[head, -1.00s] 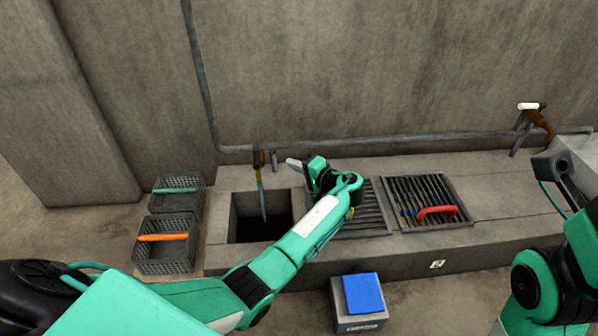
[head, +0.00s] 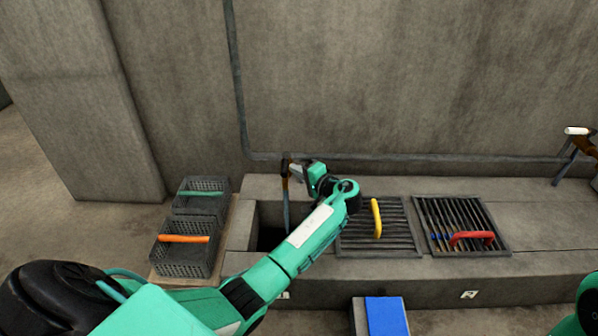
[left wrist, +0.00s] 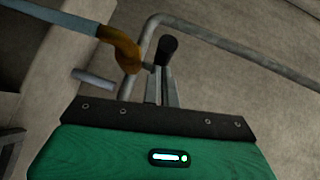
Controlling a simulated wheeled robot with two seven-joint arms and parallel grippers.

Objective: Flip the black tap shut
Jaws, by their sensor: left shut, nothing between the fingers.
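The tap (head: 285,170) stands at the wall pipe over the left, open basin, with a blue-grey stream (head: 286,205) below its spout. In the left wrist view, its brown body (left wrist: 122,48) is left of the fingers and its black handle (left wrist: 167,47) is just beyond their tips. My left gripper (head: 295,171) is shut and empty, right beside the tap on its right side. In the left wrist view, its fingers (left wrist: 160,75) lie at or against the black handle; I cannot tell whether they touch. My right gripper is out of view.
Two grates follow on the ledge, one with a yellow handle (head: 376,218), one with a red handle (head: 472,238). A white-handled tap (head: 580,140) is far right. Baskets (head: 182,255) stand left of the basin. The wall is close behind.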

